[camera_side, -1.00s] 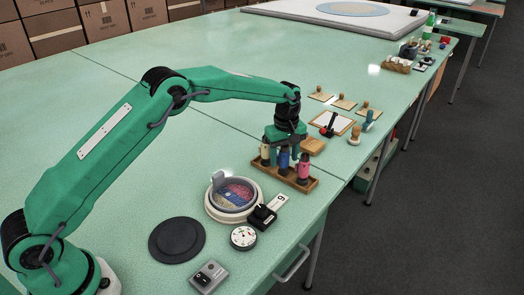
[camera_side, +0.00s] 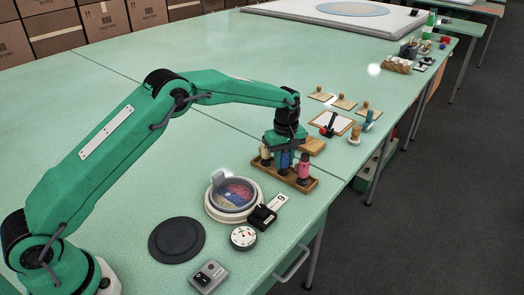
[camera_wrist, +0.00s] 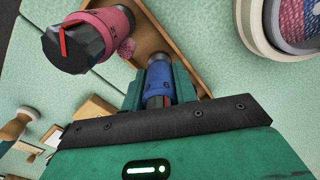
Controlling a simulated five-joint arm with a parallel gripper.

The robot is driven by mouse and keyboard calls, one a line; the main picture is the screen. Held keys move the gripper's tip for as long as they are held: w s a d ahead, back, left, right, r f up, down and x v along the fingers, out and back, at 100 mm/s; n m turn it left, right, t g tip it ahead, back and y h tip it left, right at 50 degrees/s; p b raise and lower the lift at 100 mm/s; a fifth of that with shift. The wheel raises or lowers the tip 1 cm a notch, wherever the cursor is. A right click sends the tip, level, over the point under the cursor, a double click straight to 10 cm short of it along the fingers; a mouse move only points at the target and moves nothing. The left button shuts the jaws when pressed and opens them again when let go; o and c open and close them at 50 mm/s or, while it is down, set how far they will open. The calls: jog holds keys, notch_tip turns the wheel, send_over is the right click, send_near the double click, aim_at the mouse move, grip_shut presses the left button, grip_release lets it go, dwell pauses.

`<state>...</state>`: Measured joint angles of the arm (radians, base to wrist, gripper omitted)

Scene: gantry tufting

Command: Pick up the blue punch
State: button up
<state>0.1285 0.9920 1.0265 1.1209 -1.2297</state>
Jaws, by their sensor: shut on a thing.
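The blue punch (camera_side: 284,161) stands in the middle of a wooden rack (camera_side: 313,184), between a cream punch (camera_side: 265,155) and a pink punch (camera_side: 303,168). My gripper (camera_side: 285,151) is lowered over the rack and shut on the blue punch. In the wrist view the blue punch (camera_wrist: 159,82) sits between the jaws of my gripper (camera_wrist: 160,88), with the pink punch (camera_wrist: 88,38) to its left. The cream punch is not seen there. I cannot tell whether the blue punch is clear of the rack; its lower end is partly hidden.
A round tin with coloured contents (camera_side: 214,208), a black tagged item (camera_side: 262,217), a white dial (camera_side: 243,238), a dark disc (camera_side: 160,241) and a grey switch box (camera_side: 208,276) lie in front of the rack. Stamps and a framed pad (camera_side: 346,125) lie behind. The left table is clear.

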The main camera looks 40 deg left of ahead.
jog(key=shift+r, duration=0.15)
jog(key=shift+r, duration=0.6)
notch_tip(320, 180, up, 3)
jog(key=shift+d+f, duration=0.1)
jog(key=shift+d, duration=0.05)
jog(key=s+d+r, duration=0.6)
jog(key=s+d, duration=0.1)
jog(key=d, duration=0.2)
jog(key=shift+r, duration=0.35)
jog(key=shift+s, duration=0.1)
jog(key=shift+o, duration=0.7)
jog(key=shift+c, duration=0.3)
jog(key=shift+a, duration=0.2)
